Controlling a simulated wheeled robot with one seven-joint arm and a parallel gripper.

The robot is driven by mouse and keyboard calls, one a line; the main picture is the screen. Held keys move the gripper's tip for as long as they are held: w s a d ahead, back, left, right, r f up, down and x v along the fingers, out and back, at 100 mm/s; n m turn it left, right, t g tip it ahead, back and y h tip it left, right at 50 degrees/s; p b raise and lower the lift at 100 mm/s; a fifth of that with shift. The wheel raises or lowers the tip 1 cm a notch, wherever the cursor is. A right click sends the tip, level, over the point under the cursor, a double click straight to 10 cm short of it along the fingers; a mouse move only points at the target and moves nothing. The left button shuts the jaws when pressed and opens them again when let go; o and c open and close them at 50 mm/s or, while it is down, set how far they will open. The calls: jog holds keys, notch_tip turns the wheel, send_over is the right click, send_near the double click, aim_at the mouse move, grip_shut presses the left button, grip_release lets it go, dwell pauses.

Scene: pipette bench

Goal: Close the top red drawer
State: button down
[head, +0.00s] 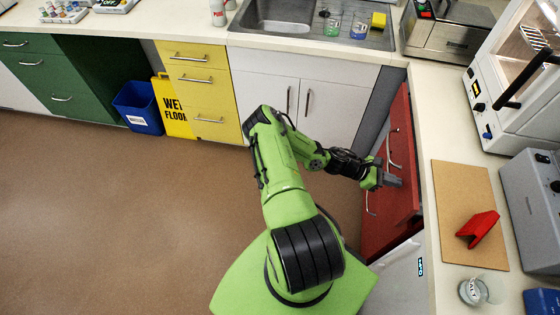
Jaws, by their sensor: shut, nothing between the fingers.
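The red drawer unit (388,232) stands under the right-hand counter in the head view. Its top drawer (404,122) is just below the counter edge, with a metal bar handle (393,150) on its front. A lower bar handle (371,203) shows beside my wrist. How far the top drawer stands out is hard to tell from this steep angle. My gripper (398,182) is shut and empty, in front of the red drawer fronts and pointing right toward them. It hides part of the red fronts; whether it touches them cannot be told.
The counter above holds a brown board (463,190) with a red object (478,229), a glass beaker (473,291) and a grey device (535,200). White cupboards (320,105) and yellow drawers (196,85) line the back. The brown floor (110,220) at left is clear.

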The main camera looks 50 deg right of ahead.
aim_at(405, 182)
jog(key=s+d, duration=0.1)
jog(key=s, duration=0.1)
jog(key=s+d, duration=0.1)
jog(key=shift+s+d, duration=0.15)
jog(key=shift+s, duration=0.25)
jog(key=shift+s+r, duration=0.1)
jog(key=shift+s, duration=0.05)
jog(key=shift+s+r, duration=0.1)
jog(key=f+v, duration=0.1)
jog(key=v, duration=1.3)
jog(key=shift+w+f, duration=0.35)
jog(key=shift+w, duration=0.05)
